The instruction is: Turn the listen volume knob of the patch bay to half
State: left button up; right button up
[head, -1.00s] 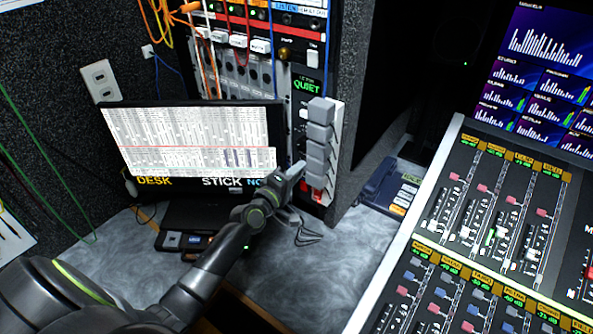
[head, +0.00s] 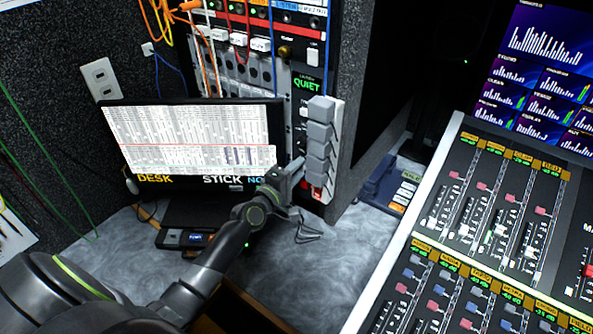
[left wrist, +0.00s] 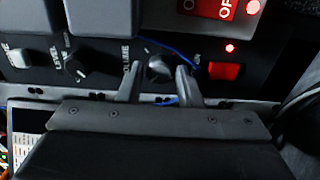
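In the left wrist view, a small knob with a light pointer (left wrist: 158,69) sits on a dark panel, between a label that seems to read VOLUME and one that seems to read ON. My left gripper (left wrist: 158,73) has its two fingers apart, one on each side of this knob. I cannot tell whether they touch it. In the head view, my left gripper (head: 295,168) reaches the lower right end of the patch bay rack (head: 309,62), beside a column of grey blocks (head: 320,137). The knob is hidden there. My right gripper is not in view.
Other knobs (left wrist: 75,66) lie left on the panel. A red lit switch (left wrist: 224,71) is close to the right finger. A monitor (head: 190,138) stands left of my gripper. A mixing desk (head: 480,215) fills the right. Loose black cable lies on the grey desktop.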

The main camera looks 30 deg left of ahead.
pick_arm(q)
jog(key=shift+o, duration=1.3)
jog(key=shift+s, duration=0.1)
jog(key=s+a, duration=0.2)
jog(key=s, duration=1.5)
jog(key=shift+a+b, duration=0.25)
jog(key=shift+b, duration=0.15)
